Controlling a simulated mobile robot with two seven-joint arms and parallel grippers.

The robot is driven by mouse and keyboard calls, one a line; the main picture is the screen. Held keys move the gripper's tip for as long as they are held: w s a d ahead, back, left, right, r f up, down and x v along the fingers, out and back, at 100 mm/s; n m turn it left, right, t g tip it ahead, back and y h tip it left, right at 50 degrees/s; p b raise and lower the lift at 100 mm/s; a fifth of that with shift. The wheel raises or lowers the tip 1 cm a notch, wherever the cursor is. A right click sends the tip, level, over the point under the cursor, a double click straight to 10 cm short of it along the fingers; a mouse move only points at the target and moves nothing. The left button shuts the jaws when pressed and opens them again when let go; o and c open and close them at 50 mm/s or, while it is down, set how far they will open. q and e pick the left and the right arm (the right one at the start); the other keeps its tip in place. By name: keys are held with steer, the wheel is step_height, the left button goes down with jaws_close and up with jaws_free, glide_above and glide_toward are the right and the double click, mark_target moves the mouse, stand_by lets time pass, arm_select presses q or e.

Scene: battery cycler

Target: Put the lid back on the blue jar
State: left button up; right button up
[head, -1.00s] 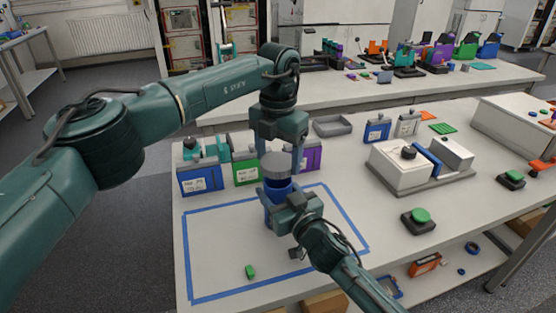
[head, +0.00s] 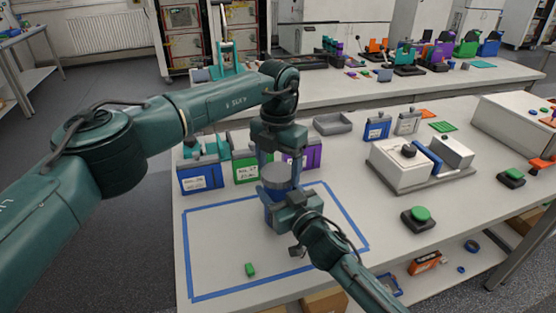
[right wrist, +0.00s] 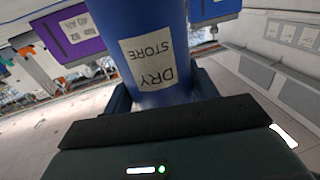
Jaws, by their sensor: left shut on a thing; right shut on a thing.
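The blue jar (head: 269,197) stands inside the blue tape outline, partly hidden by my right gripper (head: 283,203). It also shows close up in the right wrist view (right wrist: 145,30), with an upside-down "DRY STORE" label, between the fingers of my right gripper (right wrist: 162,92), which is shut on it. My left gripper (head: 277,160) points down from above and is shut on the grey round lid (head: 277,175). The lid is over the jar's mouth, at or very near the rim. I cannot tell whether they touch or whether the lid is seated.
Blue, green and purple labelled boxes (head: 200,177) stand just behind the jar. A small green block (head: 249,269) lies inside the tape outline (head: 230,291). A green button (head: 420,214) and a white device (head: 400,170) stand to the right. The front of the taped area is mostly clear.

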arm_select(q)
steer(key=shift+f, duration=0.55)
stand_by(0.5)
